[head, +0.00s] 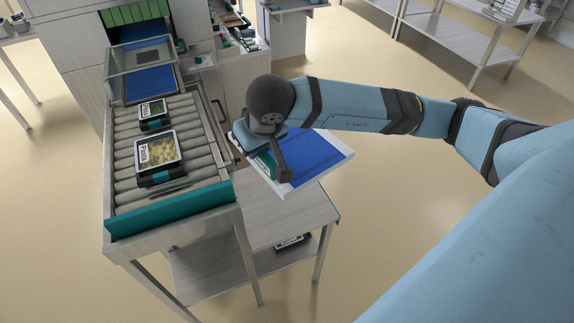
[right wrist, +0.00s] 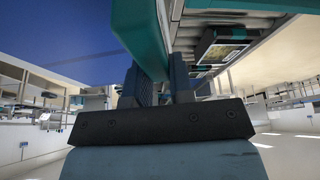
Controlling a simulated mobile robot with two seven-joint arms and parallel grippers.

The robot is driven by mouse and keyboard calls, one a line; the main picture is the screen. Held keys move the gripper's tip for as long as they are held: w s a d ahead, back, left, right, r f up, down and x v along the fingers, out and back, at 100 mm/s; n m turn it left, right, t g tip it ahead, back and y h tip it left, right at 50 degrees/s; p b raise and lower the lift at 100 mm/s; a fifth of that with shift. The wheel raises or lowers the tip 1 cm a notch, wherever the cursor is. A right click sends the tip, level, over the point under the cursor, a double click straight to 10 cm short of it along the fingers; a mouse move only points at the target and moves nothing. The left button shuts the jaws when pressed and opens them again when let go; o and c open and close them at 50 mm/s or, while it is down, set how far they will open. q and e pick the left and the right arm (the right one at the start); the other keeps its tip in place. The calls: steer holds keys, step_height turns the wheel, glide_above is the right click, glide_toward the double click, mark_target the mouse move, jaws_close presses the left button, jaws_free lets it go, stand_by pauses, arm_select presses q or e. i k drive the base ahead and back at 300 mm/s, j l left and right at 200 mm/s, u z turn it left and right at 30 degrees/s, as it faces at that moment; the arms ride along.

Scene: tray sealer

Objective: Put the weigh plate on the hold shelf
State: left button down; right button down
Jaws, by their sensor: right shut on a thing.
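The weigh plate, a white-rimmed panel with a blue face (head: 320,160), hangs in the air above and beyond the small side table. My right gripper (head: 282,162) is shut on its near left edge. In the right wrist view, the gripper fingers (right wrist: 163,88) close on a teal bar, with the blue face (right wrist: 85,40) to the left. I take the grey side table (head: 270,207) beside the roller conveyor for the hold shelf, but I cannot tell whether its top or its lower board (head: 210,272) is meant. The visible top is bare. My left gripper is not in view.
The roller conveyor (head: 120,180) on the left carries a pasta pack (head: 158,152) and a smaller pack (head: 152,112). Another pack (head: 292,242) lies on the lower board. Open floor is to the right; a bench (head: 455,45) stands at the back right.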

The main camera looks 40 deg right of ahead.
mark_target(264, 199)
steer(key=l+u, duration=0.2)
steer(key=l, duration=0.75)
steer(key=i+l, duration=0.1)
steer(key=l, duration=0.2)
steer(key=i+l+u, duration=0.15)
steer(key=l, duration=0.4)
steer(key=i+u, duration=0.05)
